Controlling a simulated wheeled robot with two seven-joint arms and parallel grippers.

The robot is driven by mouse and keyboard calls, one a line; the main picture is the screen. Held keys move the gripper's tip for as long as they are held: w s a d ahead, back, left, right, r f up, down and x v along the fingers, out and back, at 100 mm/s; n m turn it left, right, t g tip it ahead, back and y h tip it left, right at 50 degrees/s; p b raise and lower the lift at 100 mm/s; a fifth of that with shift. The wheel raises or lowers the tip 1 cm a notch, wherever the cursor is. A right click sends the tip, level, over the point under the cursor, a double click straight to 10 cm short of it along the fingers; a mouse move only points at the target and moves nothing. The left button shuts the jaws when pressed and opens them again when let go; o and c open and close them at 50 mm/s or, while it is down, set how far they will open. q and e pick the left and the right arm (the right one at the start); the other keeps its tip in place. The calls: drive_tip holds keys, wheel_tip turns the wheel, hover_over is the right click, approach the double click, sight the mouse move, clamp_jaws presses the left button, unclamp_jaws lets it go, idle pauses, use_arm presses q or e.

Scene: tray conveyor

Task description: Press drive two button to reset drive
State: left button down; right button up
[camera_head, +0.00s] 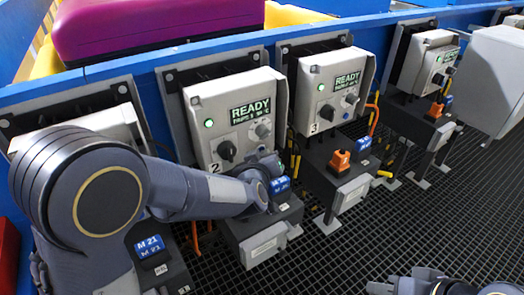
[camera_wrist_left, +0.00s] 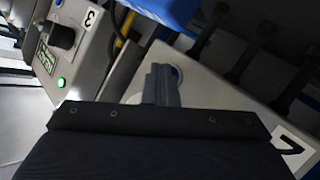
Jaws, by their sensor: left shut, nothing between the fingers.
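The drive two box (camera_head: 207,112) is a pale grey box with a "2" label, a lit green lamp, a READY display and a black knob. A small blue round button (camera_head: 262,131) is on its right side. My left gripper (camera_head: 264,160) is shut and empty, low at the box's right side, just below the button. In the left wrist view its closed fingers (camera_wrist_left: 160,82) stand close to a blue button (camera_wrist_left: 177,75), partly hidden behind them. I cannot tell whether they touch. My right gripper (camera_head: 430,284) is only partly in view at the bottom edge.
The drive three box (camera_head: 318,85) is to the right, also READY with a green lamp. Low units with blue tags and orange switches (camera_head: 339,160) stand before the boxes. A blue rail (camera_head: 210,46) runs behind. Dark grating (camera_head: 400,220) covers the floor.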

use_arm(q)
drive_tip(key=shift+s+d, duration=0.4)
drive_tip(key=shift+s, duration=0.2)
drive_tip(key=shift+s, duration=0.1)
drive_tip(key=shift+s+d+p, duration=0.5)
drive_tip(key=shift+s+d, duration=0.25)
drive_tip(key=shift+s, duration=0.25)
drive_tip(key=shift+s+d+p, duration=0.45)
drive_tip(key=shift+s+d, duration=0.3)
drive_tip(key=shift+s, duration=0.2)
drive_tip(key=shift+a, duration=0.1)
